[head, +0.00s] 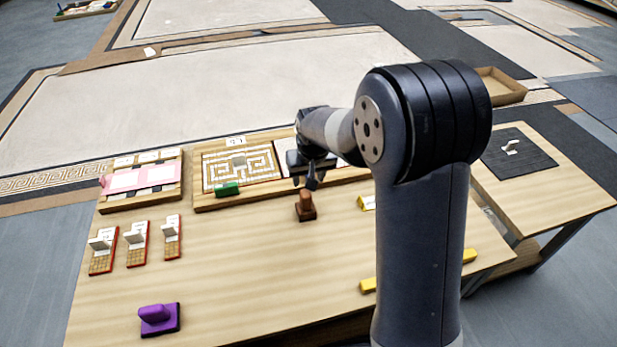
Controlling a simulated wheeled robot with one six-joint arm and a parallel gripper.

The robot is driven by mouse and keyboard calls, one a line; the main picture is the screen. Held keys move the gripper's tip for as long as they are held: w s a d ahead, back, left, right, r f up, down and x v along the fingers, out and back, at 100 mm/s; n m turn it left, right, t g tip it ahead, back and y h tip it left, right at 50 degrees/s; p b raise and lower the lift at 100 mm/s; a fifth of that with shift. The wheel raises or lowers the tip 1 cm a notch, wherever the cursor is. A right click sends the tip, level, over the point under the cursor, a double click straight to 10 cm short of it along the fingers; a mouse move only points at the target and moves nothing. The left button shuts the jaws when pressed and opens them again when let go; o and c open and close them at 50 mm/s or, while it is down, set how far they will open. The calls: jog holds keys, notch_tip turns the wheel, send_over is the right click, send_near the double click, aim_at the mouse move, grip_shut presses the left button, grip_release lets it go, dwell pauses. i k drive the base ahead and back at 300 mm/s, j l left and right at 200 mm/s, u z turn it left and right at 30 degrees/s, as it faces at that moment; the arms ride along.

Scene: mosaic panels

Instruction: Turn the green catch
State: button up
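The green catch (227,189) is a small green block at the front edge of a wooden frame (206,202) that holds a maze-patterned mosaic panel (222,172). My gripper (311,184) is to the right of the green catch and apart from it. It points down, just above or behind a brown stamp-like block (306,203) on a dark base. The fingers are small and dark, and I cannot tell whether they are open. My arm hides the right part of the frame.
A purple handled block (159,318) stands at the front left. Several small tile racks (103,250) stand at the left, with a pink panel (140,180) behind them. The middle front of the table (250,270) is clear.

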aim_at(226, 189)
jog(key=j+u, duration=0.2)
jog(key=u, duration=0.2)
jog(key=j+u, duration=0.2)
jog(key=u, duration=0.15)
